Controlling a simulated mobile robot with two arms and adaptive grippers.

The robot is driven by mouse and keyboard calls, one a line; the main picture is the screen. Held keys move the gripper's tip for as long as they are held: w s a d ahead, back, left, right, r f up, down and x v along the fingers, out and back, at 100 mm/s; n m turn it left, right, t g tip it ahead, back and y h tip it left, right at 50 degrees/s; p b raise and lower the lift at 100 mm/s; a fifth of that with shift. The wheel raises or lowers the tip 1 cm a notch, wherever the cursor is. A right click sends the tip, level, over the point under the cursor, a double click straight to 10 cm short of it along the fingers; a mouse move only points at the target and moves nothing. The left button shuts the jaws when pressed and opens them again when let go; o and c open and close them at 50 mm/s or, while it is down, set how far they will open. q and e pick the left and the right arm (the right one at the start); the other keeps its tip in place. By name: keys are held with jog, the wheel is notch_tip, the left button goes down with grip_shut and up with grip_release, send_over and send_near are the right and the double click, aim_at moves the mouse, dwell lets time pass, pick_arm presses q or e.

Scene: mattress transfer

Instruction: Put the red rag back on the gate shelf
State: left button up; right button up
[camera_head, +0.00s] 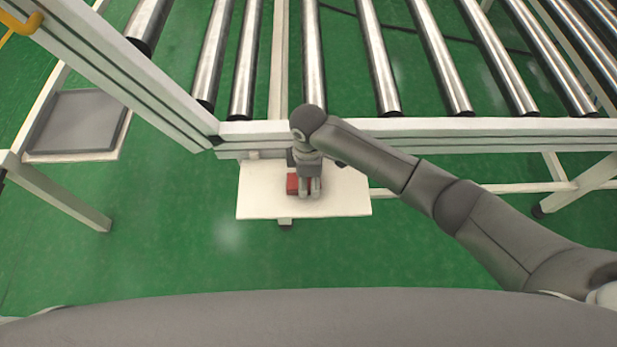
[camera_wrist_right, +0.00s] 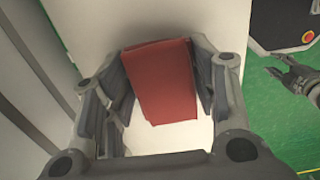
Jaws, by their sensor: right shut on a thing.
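The red rag (camera_head: 292,183) is a small folded red piece at the white gate shelf (camera_head: 255,202), below the roller frame. My right gripper (camera_head: 310,192) is over the shelf, pointing down, and is shut on the rag. In the right wrist view the rag (camera_wrist_right: 165,85) sits between the two fingers, with the white shelf surface (camera_wrist_right: 108,22) behind it. I cannot tell whether the rag touches the shelf. My left gripper (camera_wrist_right: 270,63) shows small at the right edge of the right wrist view, empty, with its fingers apart. It is not in the head view.
A roller conveyor (camera_head: 430,60) with a white frame rail (camera_head: 450,127) stands behind the shelf. A slanted white beam (camera_head: 120,70) is at the left. A grey tray (camera_head: 78,120) lies on a side ledge at the left. The green floor (camera_head: 180,240) in front is clear.

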jog(key=shift+f, duration=0.1)
jog(key=o, duration=1)
notch_tip(320, 180, up, 12)
jog(key=shift+r+p, duration=0.15)
jog(key=shift+p, duration=0.2)
